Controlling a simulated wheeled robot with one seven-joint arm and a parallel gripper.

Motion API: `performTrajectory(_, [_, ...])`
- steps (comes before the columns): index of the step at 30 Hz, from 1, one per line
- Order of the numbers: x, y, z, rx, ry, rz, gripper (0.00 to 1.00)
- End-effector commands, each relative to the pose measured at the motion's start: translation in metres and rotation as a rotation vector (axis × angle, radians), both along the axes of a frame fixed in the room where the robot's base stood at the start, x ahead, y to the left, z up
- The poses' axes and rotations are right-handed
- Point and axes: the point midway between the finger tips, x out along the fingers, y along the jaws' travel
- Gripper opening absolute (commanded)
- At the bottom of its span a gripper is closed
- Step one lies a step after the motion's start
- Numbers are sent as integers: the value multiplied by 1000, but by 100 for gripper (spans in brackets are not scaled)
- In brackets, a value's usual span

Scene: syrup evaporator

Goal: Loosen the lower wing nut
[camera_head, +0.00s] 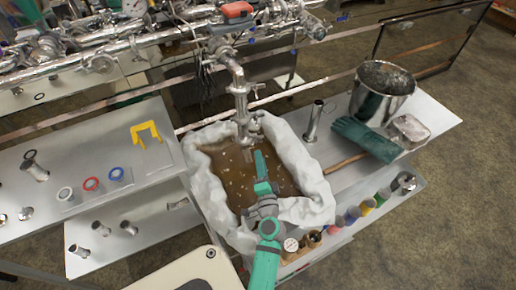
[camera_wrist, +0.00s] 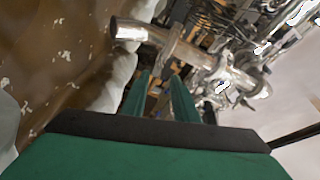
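A shiny steel pipe (camera_head: 239,96) drops vertically over a pan of brown liquid (camera_head: 228,172), with clamp joints along it. A small metal fitting (camera_head: 258,121) juts from the right of its lower part; I cannot tell whether it is the lower wing nut. My green gripper (camera_head: 260,160) is over the pan, just below the pipe's lower end. In the wrist view, the two green fingers (camera_wrist: 160,78) are apart with nothing between them. The open pipe end (camera_wrist: 130,30) lies beyond the fingertips at upper left. Shiny clamp hardware (camera_wrist: 226,78) lies to the right of the fingers.
White bunched cloth (camera_head: 300,160) surrounds the pan. To its right are a steel bucket (camera_head: 383,92), green gloves (camera_head: 365,138) and an upright metal tube (camera_head: 314,121). Several coloured jars (camera_head: 367,207) stand on the lower shelf. A yellow bracket (camera_head: 146,133) lies on the left bench.

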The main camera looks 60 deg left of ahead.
Motion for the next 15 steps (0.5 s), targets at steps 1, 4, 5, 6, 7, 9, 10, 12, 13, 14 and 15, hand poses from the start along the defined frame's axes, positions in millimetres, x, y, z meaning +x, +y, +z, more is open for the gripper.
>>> performTrajectory(1, [3, 8, 1, 1, -1, 2, 27])
performTrajectory(4, [9, 22, 2, 0, -3, 1, 27])
performTrajectory(5, [10, 26, 2, 1, -3, 1, 27])
performTrajectory(6, [12, 31, 2, 0, -3, 1, 27])
performTrajectory(7, [14, 35, 2, 0, -3, 1, 27])
performTrajectory(9, [17, 42, 2, -1, -3, 1, 27])
performTrajectory(10, [19, 44, 2, 0, -4, 1, 27])
performTrajectory(12, [21, 50, 2, -1, -4, 1, 27])
performTrajectory(13, [21, 51, 1, -2, -4, 1, 27])
performTrajectory(14, [22, 52, 2, -2, -4, 1, 27])
performTrajectory(15, [23, 54, 2, -2, -4, 1, 27])
